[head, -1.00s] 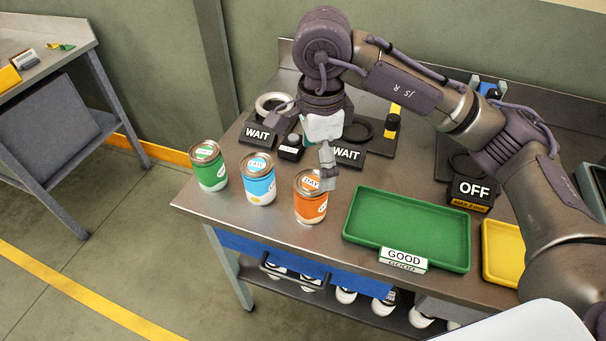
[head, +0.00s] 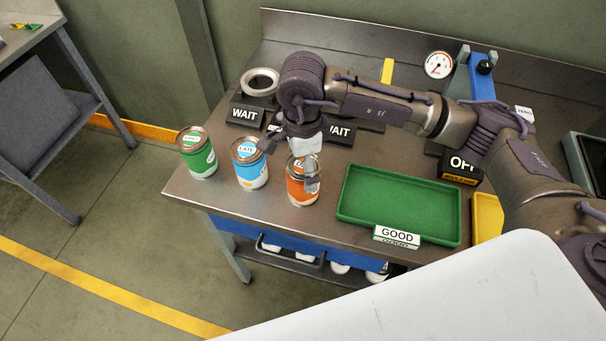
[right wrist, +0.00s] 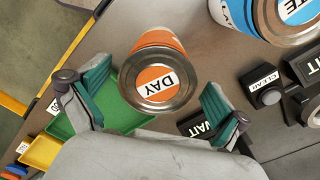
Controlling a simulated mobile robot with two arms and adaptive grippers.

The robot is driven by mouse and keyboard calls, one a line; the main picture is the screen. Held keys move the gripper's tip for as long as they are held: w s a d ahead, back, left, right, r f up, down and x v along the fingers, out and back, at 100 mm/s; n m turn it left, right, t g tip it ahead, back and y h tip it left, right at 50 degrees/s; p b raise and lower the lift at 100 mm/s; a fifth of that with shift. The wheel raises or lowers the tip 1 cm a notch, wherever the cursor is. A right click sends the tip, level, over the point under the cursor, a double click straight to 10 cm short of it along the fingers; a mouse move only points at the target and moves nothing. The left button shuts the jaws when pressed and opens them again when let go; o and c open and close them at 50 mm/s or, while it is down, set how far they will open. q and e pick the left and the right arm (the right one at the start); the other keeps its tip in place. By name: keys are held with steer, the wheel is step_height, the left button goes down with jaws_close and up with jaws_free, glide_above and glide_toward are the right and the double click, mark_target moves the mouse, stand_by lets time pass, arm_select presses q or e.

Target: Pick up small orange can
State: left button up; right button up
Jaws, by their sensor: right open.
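The small orange can (head: 297,190) stands upright on the metal bench, the rightmost of three cans in the head view. In the right wrist view its silver lid with an orange "DAY" label (right wrist: 158,84) lies ahead of the fingers and between their directions. My right gripper (right wrist: 150,95) is open, its green-padded fingers spread to either side, with nothing held. In the head view the right gripper (head: 312,172) is at the can's upper right side and hides part of it. I cannot tell there if they touch. My left gripper is not in view.
A blue can (head: 249,165) and a green can (head: 198,155) stand to the left. A green "GOOD" tray (head: 425,205) lies to the right, a yellow tray (head: 487,215) beyond it. "WAIT" signs (head: 246,115) and a gauge stand behind. Bare bench lies before the cans.

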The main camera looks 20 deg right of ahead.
step_height(320, 180, down, 2)
steer(key=shift+s+d+f+p, duration=0.1)
steer(key=shift+s+f+p, duration=0.05)
steer(key=shift+p, duration=0.25)
steer(key=shift+f, duration=0.55)
steer(key=shift+c, duration=1.4)
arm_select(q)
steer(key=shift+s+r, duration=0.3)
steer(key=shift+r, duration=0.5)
arm_select(e)
steer(key=c, duration=1)
